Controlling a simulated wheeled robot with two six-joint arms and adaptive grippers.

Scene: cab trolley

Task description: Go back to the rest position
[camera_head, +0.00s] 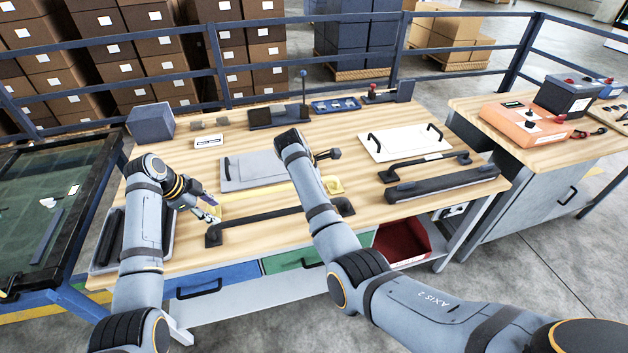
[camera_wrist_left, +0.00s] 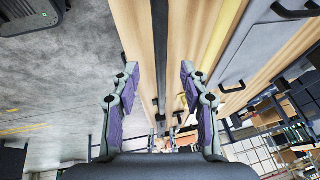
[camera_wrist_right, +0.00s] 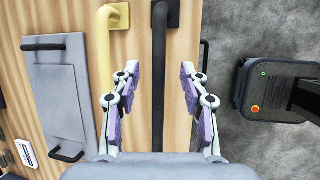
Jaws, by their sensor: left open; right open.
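My left gripper (camera_head: 208,208) is open and empty above the left part of the workbench, near the left ends of a yellow handle bar (camera_head: 266,196) and a black handle bar (camera_head: 275,220). In the left wrist view the open fingers (camera_wrist_left: 158,85) have the black bar (camera_wrist_left: 160,50) beyond them, apart from it. My right gripper is mostly hidden behind its own arm in the head view. The right wrist view shows its fingers (camera_wrist_right: 160,85) open and empty, with the black bar (camera_wrist_right: 158,60) in line between them and the yellow bar (camera_wrist_right: 105,50) to the left.
The wooden workbench (camera_head: 190,255) bears a grey panel (camera_head: 255,172), a white panel (camera_head: 405,143) and a long black bar (camera_head: 440,184). A grey tray (camera_head: 97,265) stands at its left end. A dark railing (camera_head: 350,17) runs behind. An orange box (camera_head: 523,124) stands on the right cabinet.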

